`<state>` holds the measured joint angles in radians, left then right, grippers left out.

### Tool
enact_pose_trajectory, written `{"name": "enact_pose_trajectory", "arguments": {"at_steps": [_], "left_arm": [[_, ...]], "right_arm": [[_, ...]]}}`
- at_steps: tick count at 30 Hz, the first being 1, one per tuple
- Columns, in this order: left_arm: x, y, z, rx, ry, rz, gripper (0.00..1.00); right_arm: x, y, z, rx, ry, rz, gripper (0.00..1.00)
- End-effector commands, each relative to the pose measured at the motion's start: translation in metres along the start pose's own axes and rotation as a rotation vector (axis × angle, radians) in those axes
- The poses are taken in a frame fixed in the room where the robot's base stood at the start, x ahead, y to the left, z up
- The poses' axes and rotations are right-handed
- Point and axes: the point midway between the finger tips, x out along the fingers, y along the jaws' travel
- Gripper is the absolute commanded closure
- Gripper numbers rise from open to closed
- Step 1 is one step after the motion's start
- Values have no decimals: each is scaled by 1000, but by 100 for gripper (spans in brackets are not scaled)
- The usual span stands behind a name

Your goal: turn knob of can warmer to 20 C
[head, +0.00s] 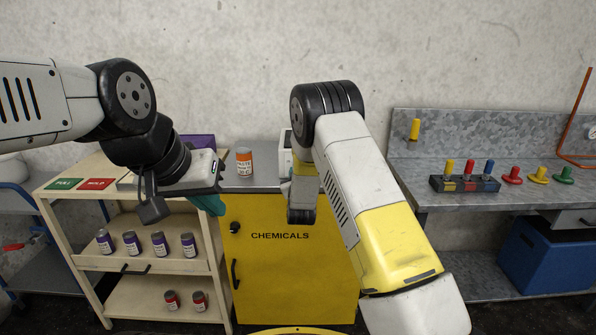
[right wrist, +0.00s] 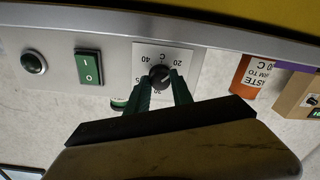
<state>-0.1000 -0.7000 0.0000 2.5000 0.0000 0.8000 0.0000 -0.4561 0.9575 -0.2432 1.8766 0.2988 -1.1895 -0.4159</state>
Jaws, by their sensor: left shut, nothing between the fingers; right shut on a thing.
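The can warmer's front panel (right wrist: 200,62) fills the upper right wrist view, seen upside down. Its black knob (right wrist: 160,76) sits on a white scale plate with "20" and "40" readable; the pointer's exact setting is too small to tell. My right gripper (right wrist: 165,84) has its green fingers shut on the knob, one on each side. In the head view, the white warmer (head: 284,158) stands on the yellow cabinet, mostly hidden behind my right arm, and the right fingers are hidden. My left gripper (head: 211,203) is shut and empty beside the cream cart.
An orange-labelled can (head: 244,162) stands on the yellow cabinet (head: 285,262), left of the warmer. The cream cart (head: 150,265) holds several small jars. A green rocker switch (right wrist: 88,66) and a round button (right wrist: 33,62) share the panel. A grey bench (head: 450,185) is at right.

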Motion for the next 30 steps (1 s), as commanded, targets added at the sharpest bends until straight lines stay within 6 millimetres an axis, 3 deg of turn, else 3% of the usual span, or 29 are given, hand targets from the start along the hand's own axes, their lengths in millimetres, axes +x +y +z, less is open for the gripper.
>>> {"name": "enact_pose_trajectory", "arguments": {"at_steps": [5, 6, 9, 20, 30], "left_arm": [[0, 0, 0, 0, 0, 0, 100], [0, 0, 0, 0, 0, 0, 100], [0, 0, 0, 0, 0, 0, 100], [0, 0, 0, 0, 0, 0, 100], [0, 0, 0, 0, 0, 0, 100]], "right_arm": [[-1, -2, 4, -2, -7, -4, 100], [-1, -2, 4, -2, -7, -4, 69], [-1, -1, 3, -1, -6, -3, 51], [-4, 0, 1, 1, -2, -1, 51], [-57, -1, 1, 0, -5, -4, 51]]}}
